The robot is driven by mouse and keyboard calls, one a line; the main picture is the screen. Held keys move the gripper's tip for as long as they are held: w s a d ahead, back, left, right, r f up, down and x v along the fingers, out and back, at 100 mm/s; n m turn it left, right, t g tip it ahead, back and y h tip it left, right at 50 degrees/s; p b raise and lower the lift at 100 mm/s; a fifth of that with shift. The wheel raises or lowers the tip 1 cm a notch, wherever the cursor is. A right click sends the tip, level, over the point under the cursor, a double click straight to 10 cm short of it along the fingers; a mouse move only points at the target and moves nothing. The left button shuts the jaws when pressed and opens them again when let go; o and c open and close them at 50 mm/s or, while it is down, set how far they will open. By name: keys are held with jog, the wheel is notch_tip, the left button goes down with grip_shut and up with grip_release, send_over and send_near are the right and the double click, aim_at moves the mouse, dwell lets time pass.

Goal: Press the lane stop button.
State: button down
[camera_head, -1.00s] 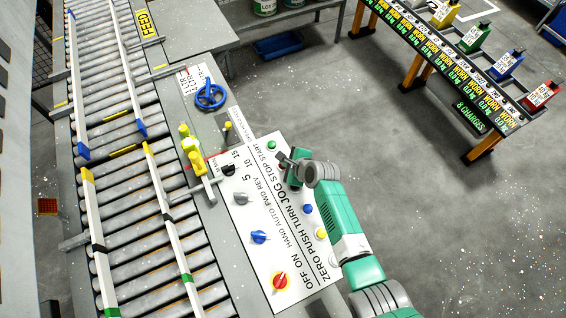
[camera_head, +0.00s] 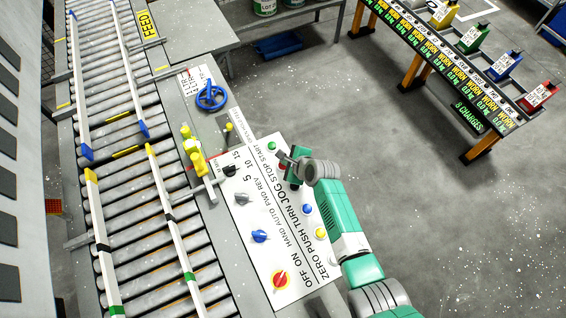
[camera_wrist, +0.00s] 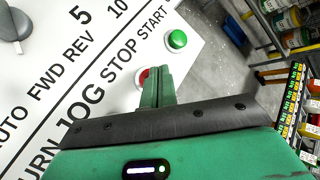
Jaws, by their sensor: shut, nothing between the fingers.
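The stop button (camera_wrist: 141,77) is red and shows in the wrist view just left of my fingers, beside the word STOP on the white panel. My fingers hide its right part. My gripper (camera_wrist: 158,72) is shut and empty, its tips over or right beside the button; I cannot tell whether they touch it. In the head view my gripper (camera_head: 285,158) is at the panel's upper right edge and the red button is mostly hidden there. The green start button (camera_head: 272,146) is just beyond; it also shows in the wrist view (camera_wrist: 177,39).
The white control panel (camera_head: 262,222) also carries blue and grey knobs, a blue button (camera_head: 307,209), a yellow button (camera_head: 320,233) and a red emergency knob (camera_head: 281,280). A roller conveyor (camera_head: 150,235) runs along the left. Open floor lies to the right.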

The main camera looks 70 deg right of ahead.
jog(key=shift+r+p, duration=2.6)
jog(key=shift+p, duration=0.05)
jog(key=shift+f, duration=0.15)
